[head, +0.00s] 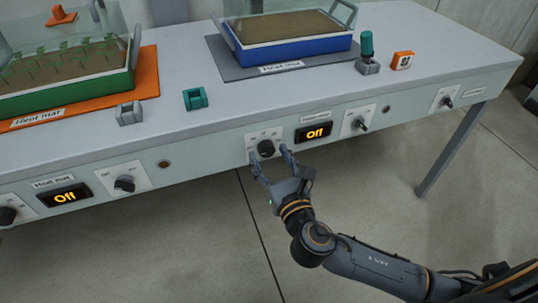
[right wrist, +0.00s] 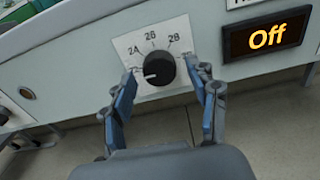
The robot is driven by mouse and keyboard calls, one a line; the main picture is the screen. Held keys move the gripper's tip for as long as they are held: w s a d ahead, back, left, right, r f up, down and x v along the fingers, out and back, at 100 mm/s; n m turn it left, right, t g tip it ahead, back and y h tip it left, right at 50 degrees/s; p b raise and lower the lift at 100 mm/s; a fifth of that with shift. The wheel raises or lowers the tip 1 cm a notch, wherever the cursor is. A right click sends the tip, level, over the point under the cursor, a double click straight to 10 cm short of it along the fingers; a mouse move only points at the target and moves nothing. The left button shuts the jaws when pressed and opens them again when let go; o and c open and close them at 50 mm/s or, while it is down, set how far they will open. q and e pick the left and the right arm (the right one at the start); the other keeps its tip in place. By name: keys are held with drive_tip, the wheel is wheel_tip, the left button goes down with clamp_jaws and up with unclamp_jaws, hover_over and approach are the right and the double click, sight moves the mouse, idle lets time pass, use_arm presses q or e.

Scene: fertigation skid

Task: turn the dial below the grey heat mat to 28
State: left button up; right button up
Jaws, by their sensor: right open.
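The grey heat mat (head: 228,70) lies on the bench under a blue tray. Below it, on the bench's front panel, is a black round dial (head: 266,147) on a white scale plate. In the right wrist view the dial (right wrist: 159,68) has a white mark pointing left, below the leftmost large label; the small numbers are hard to read. The display (head: 314,131) to its right reads "Off". My right gripper (head: 268,156) is open, its fingers on either side of the dial; I cannot tell whether they touch it. My left gripper is out of view.
An orange heat mat (head: 147,82) bears a green seedling tray at left, with another "Off" display (head: 65,196) below. Other knobs (head: 125,184) (head: 360,123) line the front panel. A bench leg (head: 448,150) stands at right. The floor before the bench is clear.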

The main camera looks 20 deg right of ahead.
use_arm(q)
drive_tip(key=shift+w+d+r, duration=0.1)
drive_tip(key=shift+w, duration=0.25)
use_arm(e)
drive_tip(key=shift+w, duration=0.55)
drive_tip(key=c, duration=1.2)
drive_tip(key=shift+o, duration=0.2)
